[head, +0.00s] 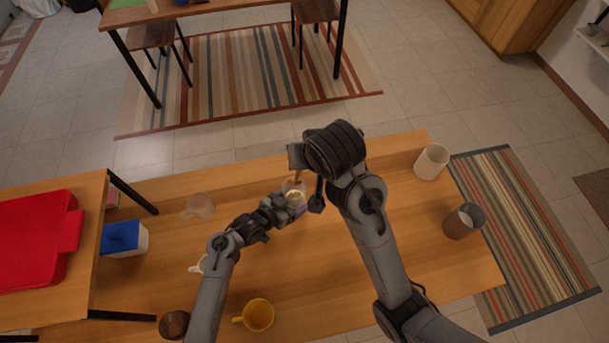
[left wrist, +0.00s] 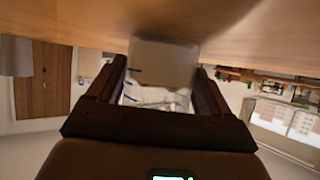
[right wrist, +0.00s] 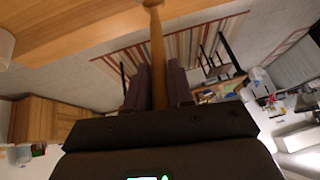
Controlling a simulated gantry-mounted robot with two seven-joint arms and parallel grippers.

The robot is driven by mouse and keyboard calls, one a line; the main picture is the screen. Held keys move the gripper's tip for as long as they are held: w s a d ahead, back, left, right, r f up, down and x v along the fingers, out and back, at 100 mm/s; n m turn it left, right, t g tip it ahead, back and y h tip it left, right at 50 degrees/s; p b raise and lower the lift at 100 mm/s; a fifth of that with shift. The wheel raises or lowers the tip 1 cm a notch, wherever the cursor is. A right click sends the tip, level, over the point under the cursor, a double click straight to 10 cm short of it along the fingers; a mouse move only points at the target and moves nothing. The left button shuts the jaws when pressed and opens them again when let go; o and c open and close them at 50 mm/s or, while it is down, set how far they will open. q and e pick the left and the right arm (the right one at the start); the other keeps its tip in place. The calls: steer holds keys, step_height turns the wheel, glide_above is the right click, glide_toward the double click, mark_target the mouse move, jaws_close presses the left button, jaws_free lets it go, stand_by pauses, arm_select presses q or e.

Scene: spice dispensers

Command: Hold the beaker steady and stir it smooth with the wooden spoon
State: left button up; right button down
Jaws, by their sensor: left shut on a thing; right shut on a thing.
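The clear beaker (head: 294,192) stands near the middle of the wooden table, with pale contents. My left gripper (head: 288,204) is shut on it from the left side. In the left wrist view the beaker (left wrist: 163,62) fills the space between the two fingers. My right gripper (head: 300,170) is above the beaker, partly hidden by its own wrist. It is shut on the wooden spoon, whose handle (right wrist: 158,55) runs between the fingers in the right wrist view. In the head view a small part of the spoon shows at the beaker's mouth; its lower end cannot be made out clearly.
A clear glass (head: 199,206), a yellow mug (head: 258,315) and a brown round jar (head: 174,324) stand on the left half. A cream cup (head: 431,161) and a grey-brown container (head: 463,221) stand at right. A blue-lidded box (head: 125,238) and red tray (head: 40,240) are far left.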

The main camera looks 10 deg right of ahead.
steer(key=shift+d+r, duration=0.1)
steer(key=shift+r, duration=0.2)
steer(key=shift+s+f+t, duration=0.1)
steer(key=shift+f+t, duration=0.05)
steer(key=shift+t, duration=0.25)
step_height(320, 180, down, 16)
stand_by(1.4)
steer(key=shift+d, duration=0.1)
stand_by(0.5)
